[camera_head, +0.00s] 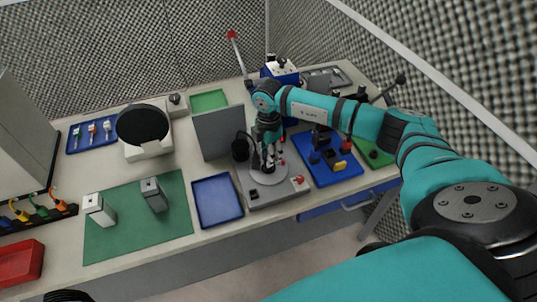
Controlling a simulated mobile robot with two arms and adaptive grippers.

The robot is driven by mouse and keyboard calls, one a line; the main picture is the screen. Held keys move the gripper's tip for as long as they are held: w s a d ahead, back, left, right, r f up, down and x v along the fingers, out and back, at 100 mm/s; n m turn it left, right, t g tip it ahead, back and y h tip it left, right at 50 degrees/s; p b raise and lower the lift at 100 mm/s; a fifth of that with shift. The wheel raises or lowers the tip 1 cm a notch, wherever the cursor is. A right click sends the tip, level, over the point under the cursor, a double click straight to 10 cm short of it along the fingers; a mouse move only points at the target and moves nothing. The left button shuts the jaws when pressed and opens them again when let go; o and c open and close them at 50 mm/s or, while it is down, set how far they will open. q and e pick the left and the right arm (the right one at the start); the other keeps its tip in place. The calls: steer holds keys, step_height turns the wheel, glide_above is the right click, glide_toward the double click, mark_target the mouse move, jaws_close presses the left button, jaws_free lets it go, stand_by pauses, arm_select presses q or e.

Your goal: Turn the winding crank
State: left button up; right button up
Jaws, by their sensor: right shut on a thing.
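A grey winding unit (279,197) stands near the front edge of the table, with a pale round disc (281,175) on top and a red button at its right front. My right gripper (267,167) comes down from above over the disc. It is shut on what appears to be the winding crank, which is mostly hidden by the fingers. The exact angle of the crank cannot be made out. My left gripper is not clearly in view.
A grey upright panel (218,133) stands just behind and left of the unit. A blue tray (217,199) lies to its left, and a blue board with blocks (340,175) to its right. A red-tipped lever (231,35) rises behind.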

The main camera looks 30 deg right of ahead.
steer(key=shift+w+n+b, duration=0.1)
steer(key=shift+n+b, duration=1.55)
steer(key=shift+n, duration=1.05)
steer(key=shift+n+b, duration=1.75)
steer(key=shift+n, duration=0.85)
steer(key=shift+n+b, duration=1.7)
steer(key=shift+n, duration=0.9)
steer(key=shift+r+n+b, duration=0.1)
steer(key=shift+n+b, duration=1.3)
steer(key=shift+n, duration=1)
steer(key=shift+n+b, duration=1.25)
steer(key=shift+n, duration=1.35)
steer(key=shift+r+n+b, duration=0.1)
steer(key=shift+n+b, duration=0.95)
steer(key=shift+n, duration=1.55)
steer(key=shift+n+b, duration=0.85)
steer(key=shift+n, duration=2.05)
steer(key=shift+n+b, duration=0.45)
steer(key=shift+n, duration=1.55)
steer(key=shift+r+n, duration=0.1)
steer(key=shift+n, duration=0.6)
